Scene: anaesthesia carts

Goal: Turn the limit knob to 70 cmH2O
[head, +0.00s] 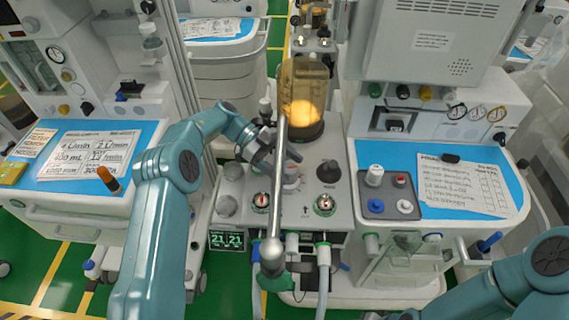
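My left arm comes in from the left, and its dark gripper (270,154) is over the middle console of the cart, just left of an upright metal pole. A pale dial with red marks (292,180) sits right by the fingertips, partly hidden by the gripper and the pole; I cannot tell whether they touch it, nor read its setting. A black knob (328,172) stands to its right. The gap between the fingers is not clear. My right arm shows at the lower right; its gripper is out of view.
The metal pole (277,190) rises in front of the console. An amber bellows canister (303,95) stands behind. Two round gauges (324,205) are on the console front, a 21 21 display (227,240) below left. A grey tray (390,207) holds small parts at right.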

